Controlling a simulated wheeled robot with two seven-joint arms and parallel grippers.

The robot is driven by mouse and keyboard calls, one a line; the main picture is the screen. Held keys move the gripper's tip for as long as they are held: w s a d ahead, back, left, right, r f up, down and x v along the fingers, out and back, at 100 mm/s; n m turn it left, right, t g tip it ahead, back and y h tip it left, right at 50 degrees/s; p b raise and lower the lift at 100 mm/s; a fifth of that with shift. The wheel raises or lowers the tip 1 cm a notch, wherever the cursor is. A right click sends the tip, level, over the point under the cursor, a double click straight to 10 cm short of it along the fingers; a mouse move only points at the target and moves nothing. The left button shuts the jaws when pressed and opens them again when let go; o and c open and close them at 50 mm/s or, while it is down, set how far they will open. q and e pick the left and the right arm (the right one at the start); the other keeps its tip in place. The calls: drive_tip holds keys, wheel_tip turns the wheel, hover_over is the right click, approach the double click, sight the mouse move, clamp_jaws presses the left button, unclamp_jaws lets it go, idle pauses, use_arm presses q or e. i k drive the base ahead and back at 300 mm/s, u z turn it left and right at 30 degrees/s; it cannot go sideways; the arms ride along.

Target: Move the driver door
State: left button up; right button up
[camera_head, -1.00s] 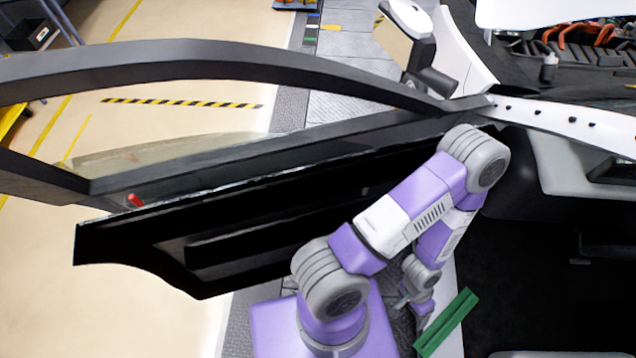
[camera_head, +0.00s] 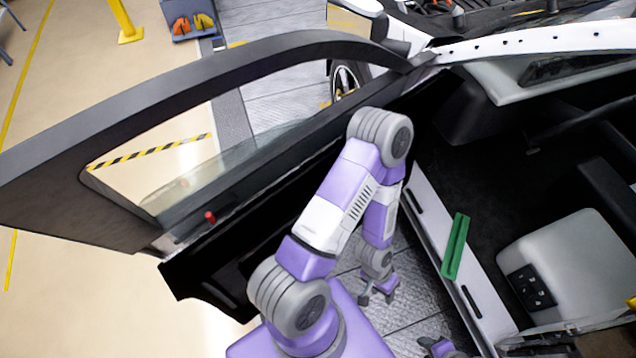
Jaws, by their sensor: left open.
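The driver door stands wide open on the left side of the car, with a dark window frame (camera_head: 190,75), a glass pane and a black inner panel (camera_head: 215,280). A small red part (camera_head: 210,217) sits at its sill line. My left arm crosses in front of the door's inner side and hides part of the panel. My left gripper (camera_head: 376,298) is low in the gap between the door and the car's sill, open and empty, apart from the door. A purple and dark piece at the bottom edge appears to be my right gripper (camera_head: 432,344); its jaws are unclear.
A green strip (camera_head: 456,247) lies along the car's white door sill (camera_head: 488,302). A light seat (camera_head: 560,260) is inside the cabin. Grey floor plates show below the gap. Open beige floor (camera_head: 60,300) lies beyond the door, with a yellow post (camera_head: 122,18) at the back.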

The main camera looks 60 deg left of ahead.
sight(46, 188)
drive_tip(key=z, duration=1)
drive_tip(key=i, duration=0.7)
drive_tip(key=u, duration=3.5)
